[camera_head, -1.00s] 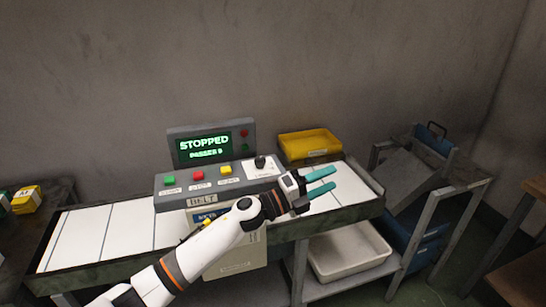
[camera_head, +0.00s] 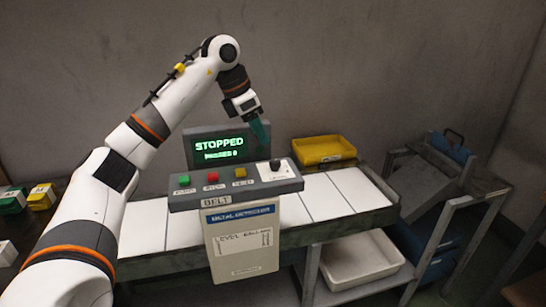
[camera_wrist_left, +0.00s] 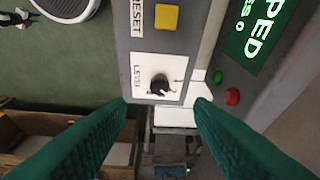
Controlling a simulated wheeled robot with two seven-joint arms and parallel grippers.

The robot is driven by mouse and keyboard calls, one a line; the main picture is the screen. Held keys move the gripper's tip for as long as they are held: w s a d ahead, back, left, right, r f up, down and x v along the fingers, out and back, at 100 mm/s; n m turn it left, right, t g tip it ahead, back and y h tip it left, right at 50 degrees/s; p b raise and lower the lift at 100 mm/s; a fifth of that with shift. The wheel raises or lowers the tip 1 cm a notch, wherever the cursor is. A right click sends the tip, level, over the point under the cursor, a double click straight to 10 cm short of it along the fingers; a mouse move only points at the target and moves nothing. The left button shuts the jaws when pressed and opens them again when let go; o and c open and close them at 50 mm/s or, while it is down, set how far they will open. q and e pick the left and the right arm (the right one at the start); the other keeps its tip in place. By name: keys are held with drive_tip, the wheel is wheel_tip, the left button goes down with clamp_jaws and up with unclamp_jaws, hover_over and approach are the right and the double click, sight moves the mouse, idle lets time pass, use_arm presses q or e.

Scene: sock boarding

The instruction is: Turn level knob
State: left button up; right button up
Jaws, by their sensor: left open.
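The level knob (camera_wrist_left: 158,85) is black and sits on a white plate marked LEVEL in the left wrist view. In the head view the knob (camera_head: 275,165) is at the right end of the grey control panel (camera_head: 215,194). My left gripper (camera_head: 263,135) is above the panel, pointing down, near the knob and apart from it. In the left wrist view its two green fingers (camera_wrist_left: 162,108) are spread wide, with the knob between and beyond their tips. Nothing is between the fingers. My right gripper is not in view.
Green, red and yellow buttons (camera_head: 239,173) line the panel left of the knob. A screen (camera_head: 218,148) reading STOPPED stands behind it. A white belt (camera_head: 350,192) runs underneath. A yellow bin (camera_head: 322,151) stands at the back right, and a white tub (camera_head: 360,262) is below the belt.

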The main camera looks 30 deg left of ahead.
sight(274, 161)
use_arm(q)
drive_tip(key=x, duration=0.9)
drive_tip(key=c, duration=1)
drive_tip(key=shift+p, duration=0.3)
drive_tip(key=n+y, duration=0.1)
drive_tip(key=n, duration=0.2)
drive_tip(key=shift+d+t, duration=0.2)
drive_tip(key=shift+t, duration=0.2)
drive_tip(key=shift+d+n+y+p, duration=0.15)
drive_tip(key=shift+n+y, duration=0.35)
drive_tip(key=shift+n, duration=0.7)
drive_tip(key=shift+n+y+p, duration=0.15)
drive_tip(key=shift+n+y, duration=0.35)
drive_tip(key=shift+n, duration=0.7)
